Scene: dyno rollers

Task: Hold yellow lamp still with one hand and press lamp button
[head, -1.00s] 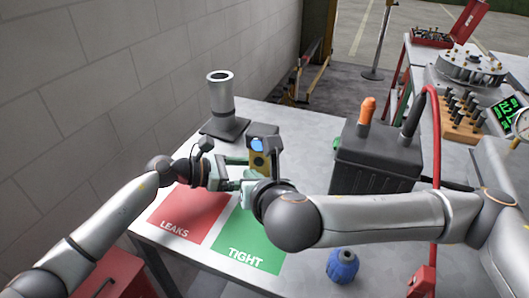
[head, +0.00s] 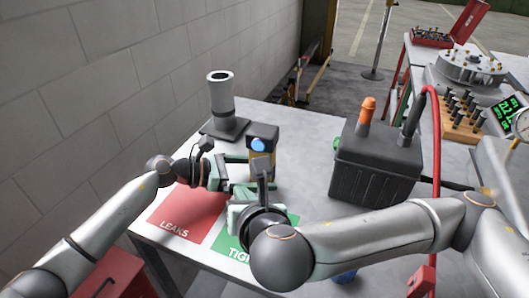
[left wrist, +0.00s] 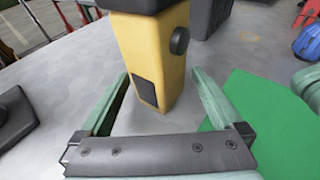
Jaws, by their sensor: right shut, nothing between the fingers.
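The yellow lamp (head: 263,140) stands upright on the table, with a black head and a blue lens facing me. In the left wrist view its yellow body (left wrist: 150,55) has a round black button (left wrist: 180,41) on its side. My left gripper (head: 240,172) is open, with its fingers on both sides of the lamp's lower body and gaps visible in the left wrist view (left wrist: 162,88). My right gripper (head: 240,212) is shut and empty, in front of the lamp and apart from it, over the green mat.
A red LEAKS mat (head: 180,215) and a green TIGHT mat (head: 228,243) lie at the front. A grey cylinder on a stand (head: 221,105) is behind left. A black battery-like box (head: 375,165) stands right. A blue object (head: 345,277) is mostly hidden by my right arm.

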